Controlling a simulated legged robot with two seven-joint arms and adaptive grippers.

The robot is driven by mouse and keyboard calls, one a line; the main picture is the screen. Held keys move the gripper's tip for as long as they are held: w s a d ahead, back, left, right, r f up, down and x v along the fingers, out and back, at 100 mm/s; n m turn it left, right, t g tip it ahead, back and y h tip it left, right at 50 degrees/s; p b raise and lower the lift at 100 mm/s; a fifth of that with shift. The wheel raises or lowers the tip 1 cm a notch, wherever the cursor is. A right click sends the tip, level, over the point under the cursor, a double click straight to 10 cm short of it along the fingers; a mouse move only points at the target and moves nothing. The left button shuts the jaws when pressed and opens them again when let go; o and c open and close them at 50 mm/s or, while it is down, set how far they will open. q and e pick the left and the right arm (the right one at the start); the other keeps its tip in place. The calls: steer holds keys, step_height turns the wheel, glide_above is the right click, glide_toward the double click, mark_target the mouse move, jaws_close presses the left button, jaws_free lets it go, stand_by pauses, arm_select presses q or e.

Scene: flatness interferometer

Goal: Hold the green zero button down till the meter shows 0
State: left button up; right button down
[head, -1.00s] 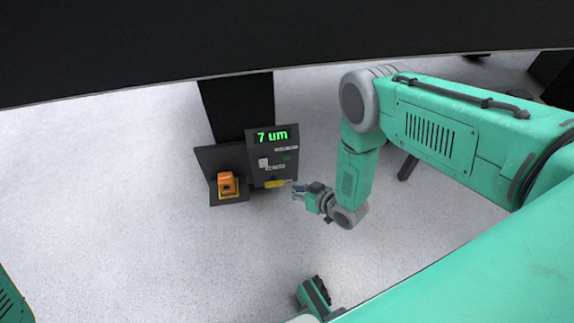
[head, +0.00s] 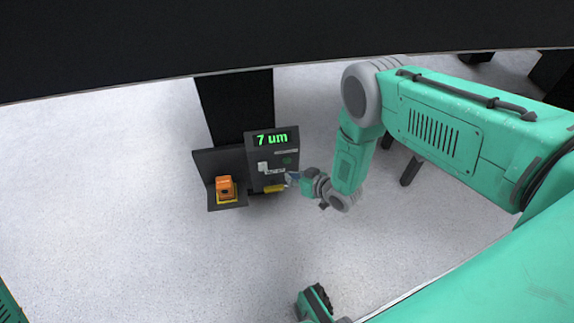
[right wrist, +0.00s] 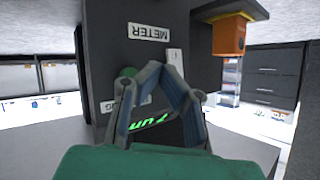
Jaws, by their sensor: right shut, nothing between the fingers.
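The dark meter box (head: 258,151) stands upright in the head view, its green display (head: 271,139) reading 7 um. The round green button (head: 288,160) is on its front face. In the right wrist view the green button (right wrist: 126,72) shows just left of my fingertips, partly behind a finger; the display (right wrist: 152,122) appears upside down between the fingers. My right gripper (head: 289,178) is shut and empty, at the lower right of the box front in the head view. It also shows in the right wrist view (right wrist: 155,70). I cannot tell whether it touches the face. My left gripper is not in view.
A white switch plate (head: 262,167) and pale labels are on the box front. A yellow piece (head: 275,188) is at its lower edge. An orange block (head: 225,187) sits on a dark stand (head: 203,165) at the left.

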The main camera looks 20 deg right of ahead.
steer(key=shift+w+d, duration=0.2)
steer(key=shift+w, duration=0.45)
steer(key=shift+w+d, duration=0.15)
steer(key=shift+w, duration=0.45)
steer(key=shift+w, duration=0.15)
stand_by(0.4)
steer(key=shift+w+d+r, duration=0.1)
steer(key=shift+w, duration=0.15)
steer(key=shift+w+d, duration=0.1)
steer(key=shift+w, duration=0.35)
stand_by(2.0)
steer(key=shift+s, duration=0.15)
stand_by(1.0)
steer(key=shift+s+a+p, duration=0.2)
steer(key=shift+s+p, duration=0.4)
steer(key=shift+s, duration=0.1)
steer(key=shift+s, duration=0.1)
steer(key=shift+s+a+p, duration=0.2)
steer(key=shift+s+p, duration=0.2)
steer(key=shift+s, duration=0.4)
steer(key=shift+s+a+p, duration=0.25)
steer(key=shift+s+p, duration=0.2)
steer(key=shift+s, duration=0.3)
steer(key=shift+s+a+p, duration=0.2)
steer(key=shift+s+p, duration=0.2)
steer(key=shift+s, duration=0.4)
